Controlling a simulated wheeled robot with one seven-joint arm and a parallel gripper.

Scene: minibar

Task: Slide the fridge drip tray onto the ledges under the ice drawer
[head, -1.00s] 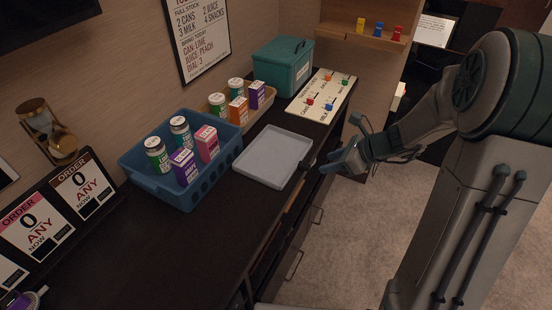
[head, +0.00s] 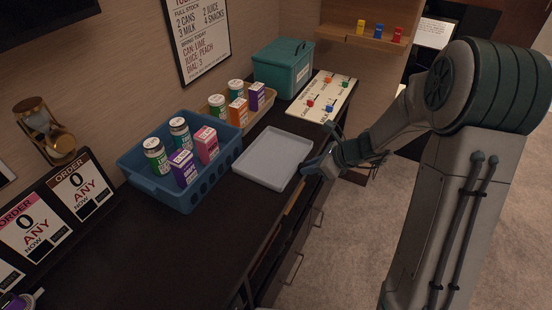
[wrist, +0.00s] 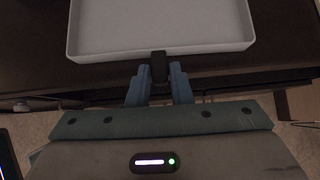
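The drip tray (head: 272,158) is a shallow pale grey tray with a low rim, lying flat on the dark counter near its front edge. It also shows at the top of the wrist view (wrist: 160,28). A short black handle (wrist: 159,67) sticks out from its near side. My gripper (head: 308,167) is at that side. In the wrist view its two blue fingers (wrist: 159,75) stand on either side of the handle, seemingly open around it. The ice drawer and the ledges cannot be made out.
A blue basket (head: 176,195) of cans and cartons stands left of the tray, with a tan bin (head: 258,116) behind. A teal box (head: 282,66) and a board with coloured pegs (head: 322,98) are farther back. Drawer handles (head: 294,268) line the counter's front.

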